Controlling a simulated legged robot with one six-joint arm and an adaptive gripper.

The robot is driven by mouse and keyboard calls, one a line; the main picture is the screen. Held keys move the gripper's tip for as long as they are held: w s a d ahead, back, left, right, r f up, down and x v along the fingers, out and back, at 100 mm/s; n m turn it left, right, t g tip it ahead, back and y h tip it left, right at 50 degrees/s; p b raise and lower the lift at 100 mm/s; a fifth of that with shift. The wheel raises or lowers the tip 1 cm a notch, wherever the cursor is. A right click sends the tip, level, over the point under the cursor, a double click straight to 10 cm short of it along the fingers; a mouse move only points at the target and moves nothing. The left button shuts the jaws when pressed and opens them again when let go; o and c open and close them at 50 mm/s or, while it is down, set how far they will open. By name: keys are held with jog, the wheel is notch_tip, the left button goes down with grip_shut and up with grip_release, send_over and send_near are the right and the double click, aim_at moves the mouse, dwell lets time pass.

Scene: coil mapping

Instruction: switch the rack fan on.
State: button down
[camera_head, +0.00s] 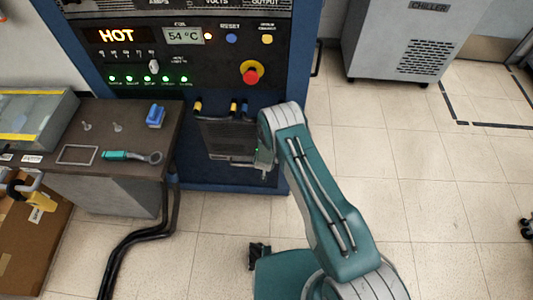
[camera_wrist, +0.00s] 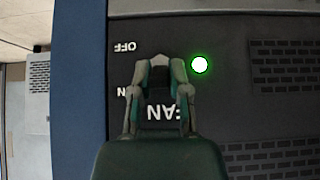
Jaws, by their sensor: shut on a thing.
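The rack (camera_head: 215,179) is a blue-framed cabinet with a dark front; its display reads HOT and 54 °C. In the wrist view, the fan panel (camera_wrist: 225,120) shows upside down, with the labels OFF (camera_wrist: 125,47), ON and FAN (camera_wrist: 168,113). A round green light (camera_wrist: 200,65) glows beside my fingers. My gripper (camera_wrist: 160,68) is at the panel between OFF and the light, with its fingers shut on the fan switch. The fingers mostly hide the switch, so its exact position cannot be told.
A dark bench (camera_head: 130,137) at left holds a teal wrench (camera_head: 135,156), a blue item (camera_head: 156,116) and a clear-lidded case (camera_head: 38,122). A red emergency button (camera_head: 250,73) is above on the rack. Black cables (camera_head: 140,236) run along the floor. The right floor is clear before the chiller (camera_head: 410,40).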

jog(key=c, duration=0.6)
grip_release()
jog(key=shift+w+a+r, duration=0.1)
jog(key=shift+w+r, duration=0.05)
jog(key=shift+w, duration=0.05)
jog(key=shift+s, duration=0.1)
jog(key=v, duration=1.1)
jog(key=shift+s+r, duration=0.25)
jog(key=shift+s, duration=0.05)
